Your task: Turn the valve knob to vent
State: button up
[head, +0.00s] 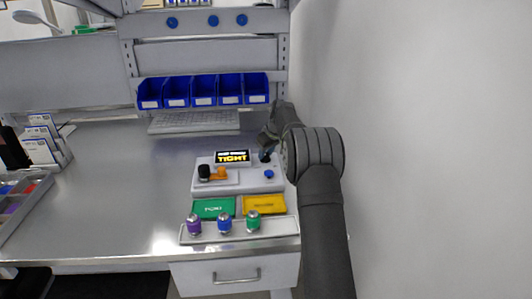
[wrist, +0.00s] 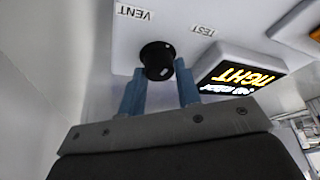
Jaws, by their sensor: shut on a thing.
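The black valve knob (wrist: 157,58) is on the light panel of the fixture in the wrist view. A small light mark shows on its side. The printed labels VENT (wrist: 134,12) and TEST (wrist: 202,30) are near it. My gripper (wrist: 159,77) has its two blue fingers on either side of the knob and is shut on it. In the head view my gripper (head: 266,149) is at the back right of the fixture (head: 245,186), hiding part of the knob. A display (head: 233,157) reads TIGHT; it also shows in the wrist view (wrist: 240,76).
A black and orange fitting (head: 212,174) and a blue button (head: 269,174) are on the fixture. In front are a green pad (head: 214,208), a yellow pad (head: 264,204) and a tray (head: 275,228) with three capped items. A wall (head: 420,130) is close on the right.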

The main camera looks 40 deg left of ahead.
jog(key=n+g, duration=0.1)
jog(key=n, duration=0.1)
jog(key=n+g, duration=0.1)
jog(key=n, duration=0.2)
jog(key=shift+w+n, duration=0.2)
jog(key=shift+n, duration=0.1)
jog(key=shift+n+g+h, duration=0.3)
jog(key=shift+n+g, duration=0.6)
jog(key=shift+n, duration=1.1)
jog(key=o, duration=1)
jog(key=shift+c, duration=0.2)
jog(key=shift+r, duration=0.1)
jog(key=shift+w+d+r, duration=0.1)
jog(key=shift+w+r, duration=0.05)
jog(key=shift+r, duration=0.15)
jog(key=w+d, duration=0.2)
jog(key=d, duration=0.1)
jog(key=w+d, duration=0.5)
jog(key=d, duration=0.1)
jog(key=shift+w+d+r, duration=0.15)
jog(key=shift+w+d, duration=0.05)
jog(key=shift+d, duration=0.1)
